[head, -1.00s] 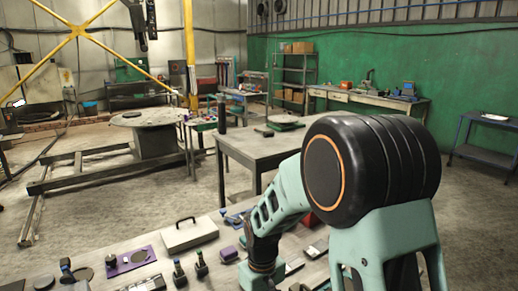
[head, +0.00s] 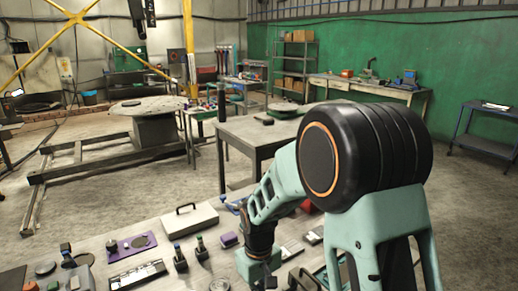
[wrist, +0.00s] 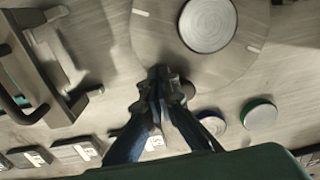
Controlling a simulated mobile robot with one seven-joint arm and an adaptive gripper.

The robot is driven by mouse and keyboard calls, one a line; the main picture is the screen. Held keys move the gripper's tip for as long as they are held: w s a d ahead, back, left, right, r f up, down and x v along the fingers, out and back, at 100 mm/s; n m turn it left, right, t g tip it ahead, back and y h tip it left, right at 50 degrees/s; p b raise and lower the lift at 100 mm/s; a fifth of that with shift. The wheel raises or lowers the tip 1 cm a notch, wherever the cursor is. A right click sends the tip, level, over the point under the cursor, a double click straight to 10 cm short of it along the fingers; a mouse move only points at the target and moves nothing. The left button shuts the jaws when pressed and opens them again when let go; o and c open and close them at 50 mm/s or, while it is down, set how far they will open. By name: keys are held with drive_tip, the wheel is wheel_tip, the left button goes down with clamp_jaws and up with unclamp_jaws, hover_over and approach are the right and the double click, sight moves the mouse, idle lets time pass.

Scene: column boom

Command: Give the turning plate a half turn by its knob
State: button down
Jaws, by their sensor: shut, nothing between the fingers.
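The turning plate (wrist: 165,35) is a wide, pale round disc at the top of the wrist view, cut off by the upper edge. It has white marks near its rim. A lighter, silvery round piece (wrist: 208,24) sits on it; I cannot tell if this is the knob. My gripper (wrist: 162,76) is shut and empty, its tips over the plate's near edge, left of and nearer than the round piece. I cannot tell how high above the plate they are. In the head view I cannot make out the plate or my fingertips clearly.
A blue-rimmed disc (wrist: 212,121) and a green-rimmed disc (wrist: 259,114) lie near the plate. A grey handled object (wrist: 62,95) stands left of it, with labelled dark blocks (wrist: 76,151) nearer. A pale case (head: 183,222) and a purple mat (head: 122,252) are on the bench.

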drive_tip(key=shift+a, duration=0.15)
drive_tip(key=shift+w+a, duration=0.2)
drive_tip(key=shift+a, duration=0.35)
idle(0.4)
drive_tip(key=shift+a, duration=0.45)
drive_tip(key=shift+a, duration=0.4)
drive_tip(key=shift+w+d, duration=0.1)
drive_tip(key=shift+d, duration=0.1)
drive_tip(key=shift+d, duration=0.35)
